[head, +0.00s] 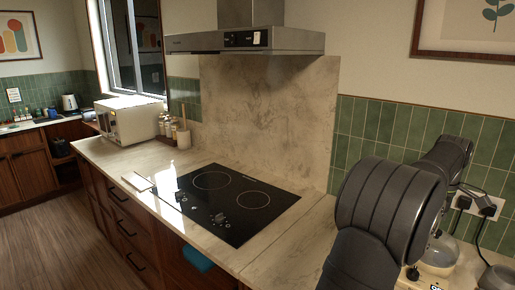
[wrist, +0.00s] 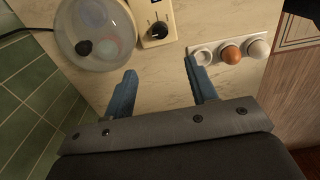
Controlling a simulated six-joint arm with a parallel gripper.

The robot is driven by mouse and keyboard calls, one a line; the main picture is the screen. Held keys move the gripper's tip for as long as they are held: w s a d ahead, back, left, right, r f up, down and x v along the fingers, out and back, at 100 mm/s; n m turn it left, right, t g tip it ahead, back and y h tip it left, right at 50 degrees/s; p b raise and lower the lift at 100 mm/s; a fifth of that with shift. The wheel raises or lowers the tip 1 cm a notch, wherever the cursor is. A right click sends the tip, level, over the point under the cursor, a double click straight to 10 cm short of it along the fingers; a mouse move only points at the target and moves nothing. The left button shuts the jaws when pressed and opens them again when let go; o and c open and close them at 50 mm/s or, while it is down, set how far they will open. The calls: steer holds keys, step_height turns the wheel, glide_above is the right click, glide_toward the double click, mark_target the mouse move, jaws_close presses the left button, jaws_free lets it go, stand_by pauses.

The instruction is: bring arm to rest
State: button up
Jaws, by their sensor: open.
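My gripper (wrist: 158,82) shows in the wrist view with its two blue fingers spread apart and nothing between them. It is over the pale stone counter (wrist: 150,75). In the head view my dark arm fills the right side, and the gripper itself is hidden. Beyond the fingers in the wrist view are a clear round-lidded appliance (wrist: 97,30) with a cream control base (wrist: 155,22) and a white egg holder (wrist: 201,54) with a brown egg (wrist: 231,53) and a white egg (wrist: 257,48).
A black cooktop (head: 232,202) lies in the counter under a steel range hood (head: 246,41). A microwave (head: 129,119) stands at the far end near several jars. A wall socket (head: 484,204) with plugs and cables is behind my arm. A blue cloth (head: 197,258) hangs at the counter front.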

step_height(320, 180, down, 15)
steer(key=shift+f, duration=0.2)
steer(key=shift+r, duration=0.1)
stand_by(0.4)
